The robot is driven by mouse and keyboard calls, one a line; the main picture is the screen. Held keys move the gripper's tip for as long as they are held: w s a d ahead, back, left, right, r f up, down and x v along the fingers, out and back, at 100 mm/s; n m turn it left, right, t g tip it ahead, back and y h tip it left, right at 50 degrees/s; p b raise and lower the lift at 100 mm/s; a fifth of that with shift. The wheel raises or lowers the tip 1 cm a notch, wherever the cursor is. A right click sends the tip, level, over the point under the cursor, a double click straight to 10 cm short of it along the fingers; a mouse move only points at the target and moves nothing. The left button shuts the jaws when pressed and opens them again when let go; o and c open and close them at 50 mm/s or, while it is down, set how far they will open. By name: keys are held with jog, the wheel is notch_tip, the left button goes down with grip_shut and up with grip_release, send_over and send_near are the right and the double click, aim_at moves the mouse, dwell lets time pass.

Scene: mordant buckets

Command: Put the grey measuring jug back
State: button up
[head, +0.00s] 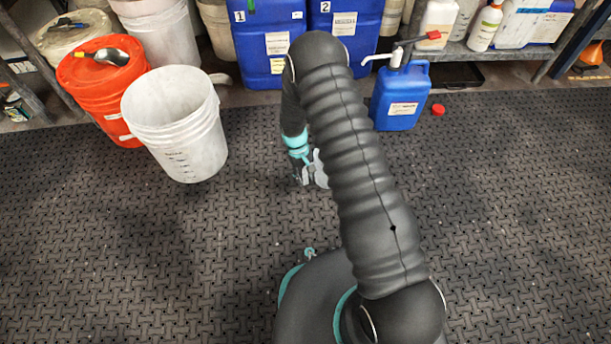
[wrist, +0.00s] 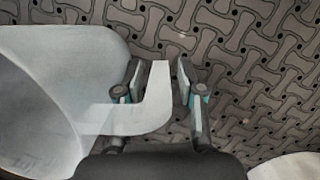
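The grey measuring jug (wrist: 60,85) fills the left of the wrist view, seen close up, with its pale, smooth wall and open mouth. Its handle (wrist: 159,88) reaches right and up between the two fingers of my gripper (wrist: 162,92). My gripper is open around the handle, with a visible gap on the right finger's side. In the head view, my gripper (head: 306,176) hangs low over the mat, partly behind my arm. A small pale grey piece shows beside it there; most of the jug is hidden by my arm.
A white bucket (head: 182,132) and an orange bucket (head: 97,92) stand at the left. Blue containers (head: 262,42) stand at the back, and a blue jerrycan with a pump (head: 402,98) is right of my arm. A red cap (head: 438,109) lies beside it. The front mat (head: 520,230) is clear.

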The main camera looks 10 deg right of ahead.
notch_tip(320, 180, up, 27)
jog(key=w+m+t+p, duration=0.1)
jog(key=w+t+p, duration=0.1)
jog(key=s+d+r+m+t+y, duration=0.1)
jog(key=s+d+r, duration=0.1)
jog(key=s+r, duration=0.35)
jog(key=s+d+r+t, duration=0.1)
jog(key=s+d+r, duration=0.1)
jog(key=r, duration=0.7)
jog(key=s+d+r+t, duration=0.1)
jog(key=s+r, duration=0.2)
jog(key=s, duration=0.4)
jog(key=s+d+r+m+t, duration=0.1)
jog(key=s+d+r, duration=0.1)
jog(key=s+r, duration=0.2)
jog(key=s+d+r+m+t, duration=0.1)
jog(key=s+d+r+t, duration=0.1)
jog(key=s, duration=0.8)
jog(key=shift+s+r+y, duration=0.3)
jog(key=shift+s+r, duration=0.05)
jog(key=shift+r, duration=0.55)
notch_tip(320, 180, up, 7)
jog(key=p, duration=0.6)
